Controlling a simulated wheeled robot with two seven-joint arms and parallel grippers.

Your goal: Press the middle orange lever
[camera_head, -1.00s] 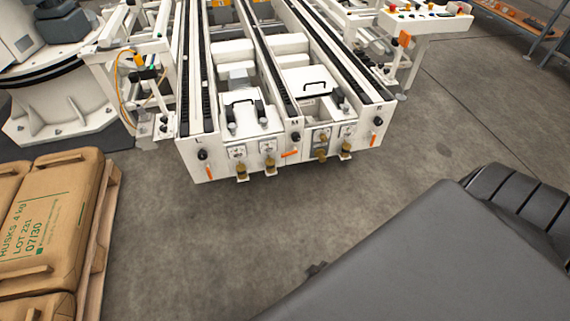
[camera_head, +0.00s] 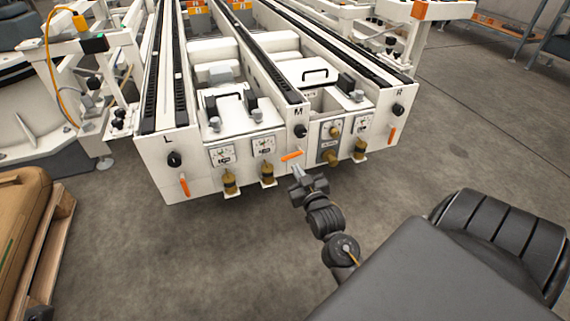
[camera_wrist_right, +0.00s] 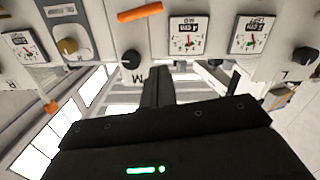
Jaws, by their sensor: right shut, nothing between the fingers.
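The middle orange lever (camera_head: 292,156) is on the white front face beneath the M label and lies nearly level, its right end slightly higher. In the wrist view the middle orange lever (camera_wrist_right: 139,12) shows upside down near the top, by the black M knob (camera_wrist_right: 131,59). My right gripper (camera_head: 298,180) is just below the lever in the head view and looks apart from it. Its dark fingers (camera_wrist_right: 157,90) show in the wrist view, shut and empty. My left gripper is not in view.
The left orange lever (camera_head: 183,186) and right orange lever (camera_head: 392,135) hang steeply on the same front. Gauges (camera_head: 263,145) and brass-coloured valves (camera_head: 230,183) flank the middle lever. A pallet (camera_head: 48,250) with brown sacks is at left. The floor in front is clear.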

